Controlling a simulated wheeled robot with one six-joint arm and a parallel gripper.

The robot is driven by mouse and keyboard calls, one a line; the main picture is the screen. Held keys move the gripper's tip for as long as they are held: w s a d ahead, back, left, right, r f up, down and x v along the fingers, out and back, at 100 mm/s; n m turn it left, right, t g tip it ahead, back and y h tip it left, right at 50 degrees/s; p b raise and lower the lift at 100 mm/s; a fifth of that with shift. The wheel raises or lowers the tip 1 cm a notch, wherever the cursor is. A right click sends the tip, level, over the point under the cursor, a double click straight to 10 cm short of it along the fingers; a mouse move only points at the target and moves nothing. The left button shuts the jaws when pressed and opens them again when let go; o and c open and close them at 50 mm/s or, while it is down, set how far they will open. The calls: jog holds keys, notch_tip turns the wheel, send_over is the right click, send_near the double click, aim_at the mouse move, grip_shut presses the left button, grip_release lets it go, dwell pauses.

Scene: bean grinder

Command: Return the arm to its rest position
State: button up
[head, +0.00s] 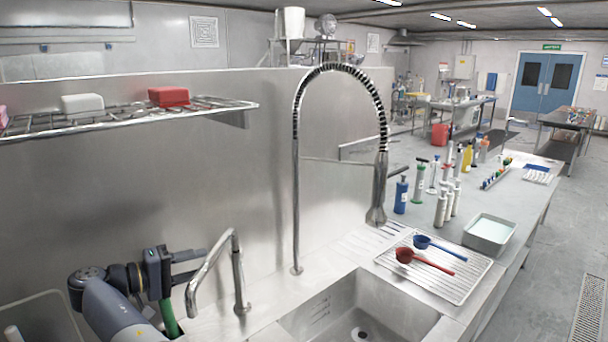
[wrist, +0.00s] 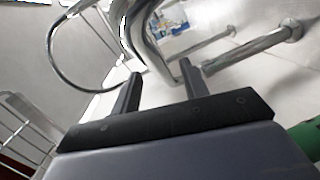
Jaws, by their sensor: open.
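My arm shows at the lower left of the head view, left of the sink. My gripper (head: 192,266) points right, toward the bent metal faucet (head: 238,275). In the wrist view my gripper (wrist: 161,74) has its two fingers apart, with nothing held between them. Curved metal tubing (wrist: 150,45) shows beyond the fingertips; I cannot tell whether any of it is close enough to touch. A green object (head: 167,316) stands below my gripper, partly hidden by my arm. It also shows at the right edge of the wrist view (wrist: 306,138).
A tall spring faucet (head: 297,190) rises behind the sink (head: 372,312). A wire shelf (head: 130,118) holds a red box (head: 168,96) and a white box (head: 82,104). A ribbed tray (head: 458,289) holds a red spoon (head: 425,260) and a blue spoon (head: 440,247). Bottles crowd the counter behind.

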aim_at(213, 259)
jog(key=x, duration=0.3)
jog(key=shift+d, duration=0.2)
jog(key=shift+w+d+f+b, duration=0.15)
jog(key=shift+f+b, duration=0.05)
jog(key=shift+b, duration=0.35)
jog(key=shift+d+r+n+t+y+b, duration=0.1)
jog(key=shift+d+n+t+y+b, duration=0.35)
jog(key=shift+b, duration=0.55)
jog(key=shift+r, duration=0.1)
